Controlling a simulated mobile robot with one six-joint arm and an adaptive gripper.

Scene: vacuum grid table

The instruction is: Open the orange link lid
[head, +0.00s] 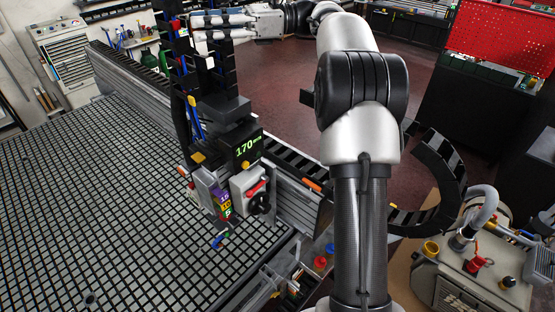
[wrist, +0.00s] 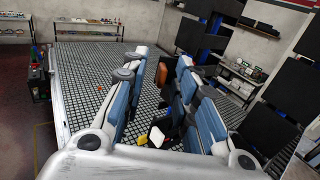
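My gripper (head: 203,28) is at the top left of the head view, its two fingers apart and pointing left at the dark upright cable chain (head: 175,58). In the wrist view the blue-padded fingers are spread wide. An orange-brown piece (wrist: 188,88) shows between them beside dark chain parts; it looks like the orange link lid, but is partly hidden by the right finger. I cannot tell whether the fingers touch it. Another small orange piece (head: 312,185) lies on the horizontal chain along the beam in the head view.
The black grid table (head: 90,215) fills the left. A curved chain loop (head: 440,190) and a pump (head: 470,265) are at the right.

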